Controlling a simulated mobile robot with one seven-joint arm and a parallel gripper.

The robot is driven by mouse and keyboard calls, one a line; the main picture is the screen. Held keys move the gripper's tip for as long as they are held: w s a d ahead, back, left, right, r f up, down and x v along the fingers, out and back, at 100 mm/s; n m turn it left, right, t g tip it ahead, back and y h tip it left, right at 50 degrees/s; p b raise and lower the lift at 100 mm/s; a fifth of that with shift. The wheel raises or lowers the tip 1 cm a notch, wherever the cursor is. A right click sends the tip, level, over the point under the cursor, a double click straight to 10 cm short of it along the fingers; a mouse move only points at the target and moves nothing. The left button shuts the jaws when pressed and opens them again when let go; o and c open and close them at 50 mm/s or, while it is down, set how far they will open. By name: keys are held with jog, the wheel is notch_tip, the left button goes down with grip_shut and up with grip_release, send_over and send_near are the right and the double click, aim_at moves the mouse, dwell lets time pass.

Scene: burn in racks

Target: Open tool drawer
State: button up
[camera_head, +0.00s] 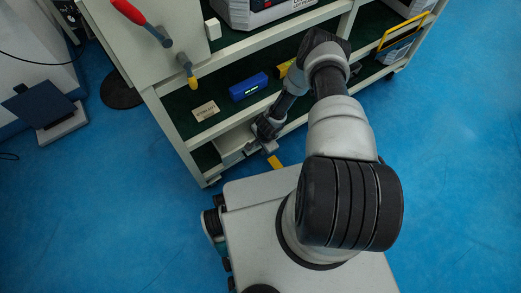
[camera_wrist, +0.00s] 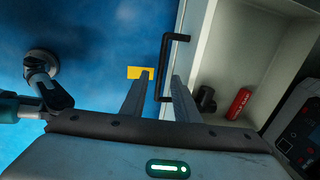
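The tool drawer (camera_head: 232,150) is low in the pale shelf unit in the head view, partly hidden by my arm. In the wrist view the drawer (camera_wrist: 202,45) stands at least partly open, its inside showing. Its black handle (camera_wrist: 163,70) runs along the outside of the drawer front. My gripper (camera_wrist: 164,76) is open, with one finger on each side of the handle bar. A gap shows between the bar and the left finger; contact with the right finger is unclear. My gripper also shows in the head view (camera_head: 262,148), at the drawer front.
Inside the drawer lie a red cylinder (camera_wrist: 238,103) and a dark cylinder (camera_wrist: 206,98). On the shelf above are a blue device (camera_head: 248,86) and a small beige label (camera_head: 205,110). A yellow mark (camera_head: 275,162) shows beside my gripper. Blue floor (camera_head: 130,200) at left is clear.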

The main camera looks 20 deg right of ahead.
jog(key=shift+w+f, duration=0.25)
jog(key=shift+f, duration=0.8)
grip_shut()
jog(key=shift+s, duration=0.1)
